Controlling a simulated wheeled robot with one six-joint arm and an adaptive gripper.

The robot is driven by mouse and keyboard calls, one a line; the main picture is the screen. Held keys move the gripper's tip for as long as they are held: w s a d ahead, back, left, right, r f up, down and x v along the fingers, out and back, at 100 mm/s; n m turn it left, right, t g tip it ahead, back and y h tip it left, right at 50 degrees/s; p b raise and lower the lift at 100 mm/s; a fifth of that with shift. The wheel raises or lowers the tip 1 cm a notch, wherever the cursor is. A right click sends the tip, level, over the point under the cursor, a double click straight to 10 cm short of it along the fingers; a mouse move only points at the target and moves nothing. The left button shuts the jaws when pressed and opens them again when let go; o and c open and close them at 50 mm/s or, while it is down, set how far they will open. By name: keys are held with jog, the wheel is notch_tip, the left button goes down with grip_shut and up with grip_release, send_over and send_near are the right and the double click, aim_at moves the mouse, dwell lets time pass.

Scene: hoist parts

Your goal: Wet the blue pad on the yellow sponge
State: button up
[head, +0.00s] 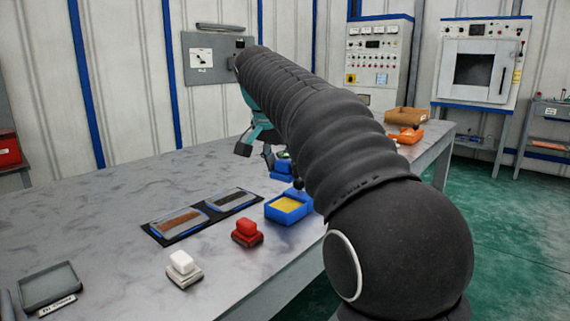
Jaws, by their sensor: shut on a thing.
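The yellow sponge (287,204) lies in a blue tray (284,216) near the table's right edge. My gripper (258,153), teal with dark fingers, is over the table behind the tray, left of my arm. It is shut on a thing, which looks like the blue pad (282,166). Only a small blue and dark part of it shows beside the fingers and my arm, so its underside and exact hold are hidden. It is apart from the sponge in the picture.
A red pad (247,231) and a white pad (182,265) stand left of the tray. A dark mat (151,231) with two plates lies behind them. A grey tray (48,286) is at the front left. Orange (407,135) and brown (406,115) bins stand at the far right.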

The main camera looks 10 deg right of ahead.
aim_at(287, 203)
jog(key=shift+f+b, duration=2.85)
jog(key=shift+f, duration=0.4)
jog(key=shift+f, duration=0.2)
jog(key=shift+r+p, duration=3)
jog(key=shift+r, duration=0.55)
